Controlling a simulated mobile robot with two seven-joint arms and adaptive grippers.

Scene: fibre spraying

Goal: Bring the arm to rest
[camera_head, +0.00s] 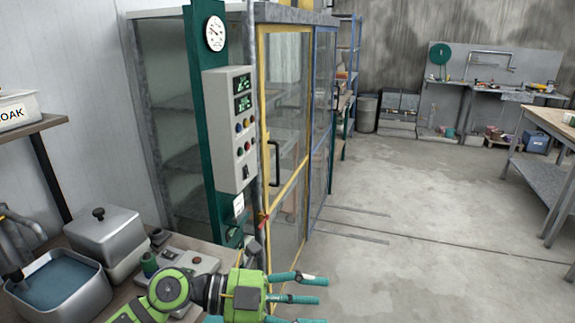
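My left gripper (300,298) shows at the bottom middle, at the end of my green arm, which comes in from the lower left. Its teal fingers point right and are spread apart, with nothing visible between them. The lowest finger is partly cut off by the bottom edge of the picture. The gripper is in front of the cabinet's lower part, over the right side of the bench. My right gripper is not in view.
A bench (40,312) at the lower left holds a water-filled metal basin (62,284), a lidded metal box (103,237) and a small control box (190,262). A glass-doored cabinet (288,130) with a control panel (232,130) stands behind. The floor (420,230) at right is clear.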

